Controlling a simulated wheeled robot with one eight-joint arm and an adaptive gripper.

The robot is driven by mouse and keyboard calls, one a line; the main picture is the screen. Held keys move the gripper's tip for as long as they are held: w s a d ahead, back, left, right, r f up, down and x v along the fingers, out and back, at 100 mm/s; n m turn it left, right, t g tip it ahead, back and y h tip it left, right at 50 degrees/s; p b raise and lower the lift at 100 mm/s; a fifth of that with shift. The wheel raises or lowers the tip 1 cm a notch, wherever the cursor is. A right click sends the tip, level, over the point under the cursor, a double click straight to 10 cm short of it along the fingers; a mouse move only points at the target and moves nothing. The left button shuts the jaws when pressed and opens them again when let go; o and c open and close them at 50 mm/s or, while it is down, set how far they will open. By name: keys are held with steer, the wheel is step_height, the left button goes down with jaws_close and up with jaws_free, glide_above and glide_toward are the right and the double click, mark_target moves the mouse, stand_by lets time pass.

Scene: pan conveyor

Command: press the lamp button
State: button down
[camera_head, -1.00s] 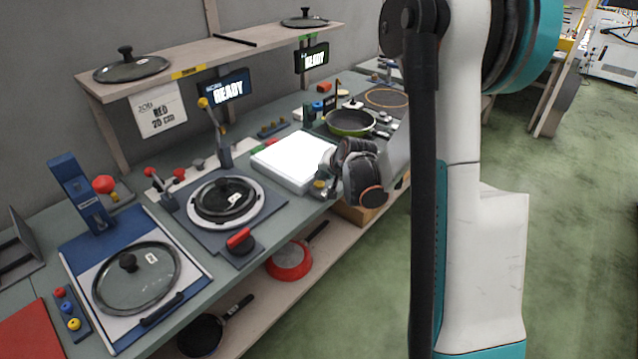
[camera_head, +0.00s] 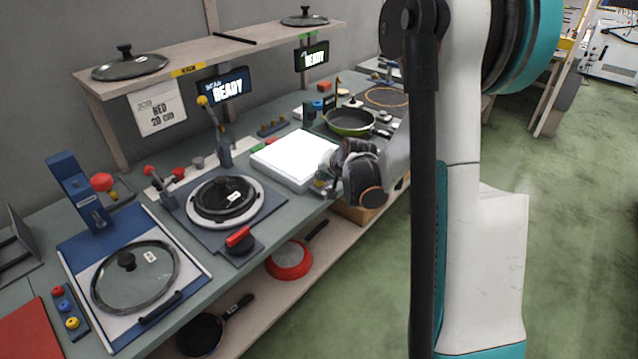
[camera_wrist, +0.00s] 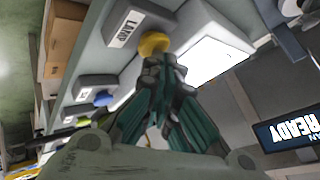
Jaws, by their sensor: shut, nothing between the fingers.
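The yellow lamp button (camera_wrist: 154,43) is a round cap on a grey housing with a white LAMP label (camera_wrist: 125,29) in the wrist view. My gripper (camera_wrist: 165,66) is shut and empty, its fingertips at the button's lower edge in that view, overlapping it slightly. I cannot tell whether they touch it. In the head view my gripper (camera_head: 326,181) is at the bench's front edge beside the light panel and largely covers the button. The white light panel (camera_head: 293,158) is bright; it also shows in the wrist view (camera_wrist: 208,52).
A blue button (camera_wrist: 103,98) on another grey housing lies near the lamp button. A green pan (camera_head: 350,121) stands behind my gripper, and a round hotplate with a lidded pan (camera_head: 226,200) is left of the panel.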

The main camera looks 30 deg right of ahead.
steer(key=shift+f, duration=0.25)
stand_by(0.4)
steer(key=shift+r, duration=0.65)
steer(key=shift+r+p, duration=0.1)
steer(key=shift+p, duration=0.2)
step_height(320, 180, up, 6)
steer(key=p, duration=0.3)
steer(key=shift+p, duration=0.4)
